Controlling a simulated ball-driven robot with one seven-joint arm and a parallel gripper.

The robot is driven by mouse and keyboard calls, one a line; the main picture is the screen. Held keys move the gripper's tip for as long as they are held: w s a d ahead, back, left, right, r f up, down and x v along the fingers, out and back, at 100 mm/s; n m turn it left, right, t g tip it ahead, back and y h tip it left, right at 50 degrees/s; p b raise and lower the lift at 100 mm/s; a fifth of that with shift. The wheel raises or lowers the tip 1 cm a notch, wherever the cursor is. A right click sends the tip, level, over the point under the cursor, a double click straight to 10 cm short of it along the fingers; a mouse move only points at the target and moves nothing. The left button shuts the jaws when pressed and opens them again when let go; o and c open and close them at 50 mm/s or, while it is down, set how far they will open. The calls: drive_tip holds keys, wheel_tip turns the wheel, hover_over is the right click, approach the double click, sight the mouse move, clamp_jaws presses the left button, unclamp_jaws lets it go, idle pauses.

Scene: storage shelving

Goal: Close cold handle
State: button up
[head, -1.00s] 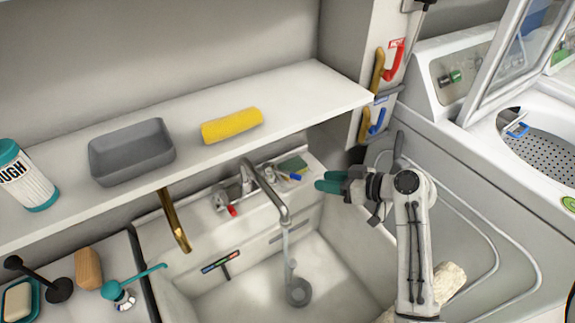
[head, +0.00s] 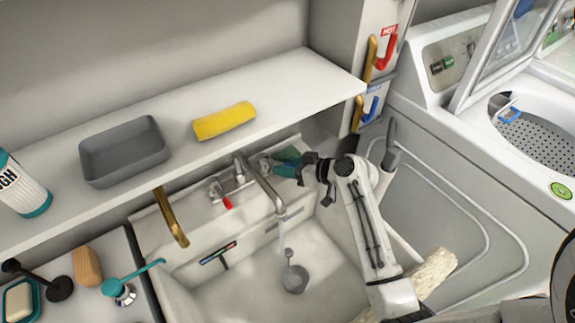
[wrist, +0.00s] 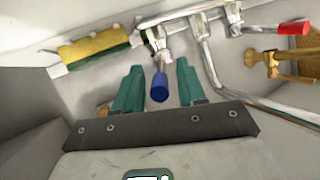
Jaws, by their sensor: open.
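The blue-tipped cold handle (wrist: 160,86) is on the sink's faucet (head: 264,190). In the wrist view it lies between the two teal fingers of my gripper (wrist: 160,72), with a gap visible on each side. The fingers are open and appear not to touch it. In the head view my gripper (head: 284,162) reaches in at the right of the faucet, below the shelf, and covers the cold handle. The red-tipped hot handle (head: 227,203) is at the left of the faucet; it also shows in the wrist view (wrist: 292,28). A pale stream appears to fall from the spout.
A white shelf (head: 300,85) overhangs the faucet, with a grey tray (head: 125,155) and yellow roll (head: 224,121) on it. A yellow-green sponge (wrist: 92,50) lies beside the cold handle. A brass pipe (head: 170,215) hangs at the left. The basin (head: 250,290) below is mostly clear.

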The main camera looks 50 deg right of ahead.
clamp_jaws()
idle(0.4)
idle(0.4)
